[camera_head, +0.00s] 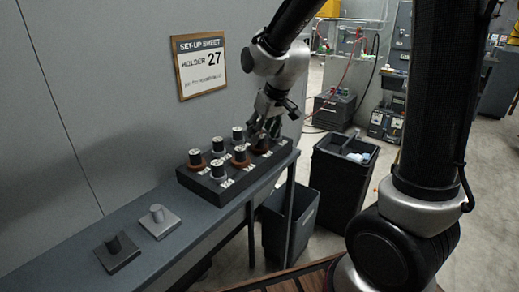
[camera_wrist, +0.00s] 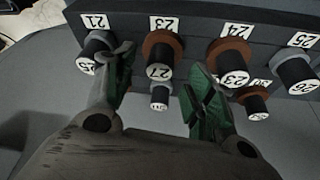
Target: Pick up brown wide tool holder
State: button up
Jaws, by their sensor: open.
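In the wrist view, a brown wide-flanged tool holder (camera_wrist: 163,42) with a black body and the number 27 on its top stands in the rack (camera_wrist: 200,18). My gripper (camera_wrist: 160,66) is open, with its green-padded fingers on either side of this holder and a gap visible around it. A second brown wide holder, marked 23 (camera_wrist: 230,55), stands just right of the right finger. In the head view, my gripper (camera_head: 265,127) is over the far end of the rack (camera_head: 212,190), close above a brown holder (camera_head: 261,144) and partly hiding that area.
Grey holders 25 (camera_wrist: 95,48) and 26 (camera_wrist: 295,70), a smaller grey one (camera_wrist: 160,95) and a smaller brown one (camera_wrist: 255,100) stand nearby. A wall sheet (camera_head: 200,63) reads "HOLDER 27". Dark bins (camera_head: 340,180) stand beyond.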

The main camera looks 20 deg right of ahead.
jog(key=x, duration=0.2)
jog(key=shift+w+f, duration=0.1)
jog(key=shift+f, duration=0.25)
grip_shut()
jog(key=shift+r, duration=0.15)
notch_tip(320, 180, up, 10)
